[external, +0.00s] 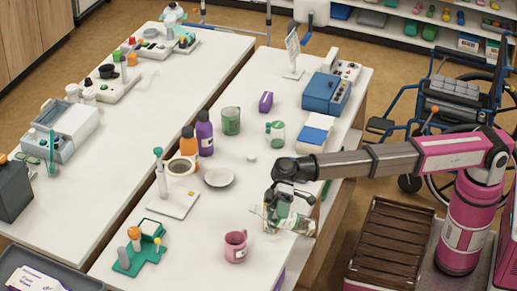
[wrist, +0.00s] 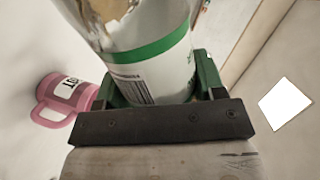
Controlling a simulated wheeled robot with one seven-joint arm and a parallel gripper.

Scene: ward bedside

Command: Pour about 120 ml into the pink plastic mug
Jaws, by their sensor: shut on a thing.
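The pink plastic mug (external: 236,246) stands upright on the white table near its front edge. It also shows at the left of the wrist view (wrist: 68,98), with a dark-lettered label and its handle. My gripper (external: 287,203) is shut on a clear container (external: 300,224) with a green-banded white label. The container is strongly tilted, with its narrower end toward the left, above and right of the mug. The wrist view shows the label and green band (wrist: 150,70) between the fingers (wrist: 158,90). The liquid level and any stream cannot be made out.
A white dish (external: 219,179), an orange bottle (external: 188,144), a purple bottle (external: 205,136) and a green mug (external: 231,122) stand farther back. A stand with a white base (external: 175,204) and a green holder (external: 138,257) are left of the pink mug.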

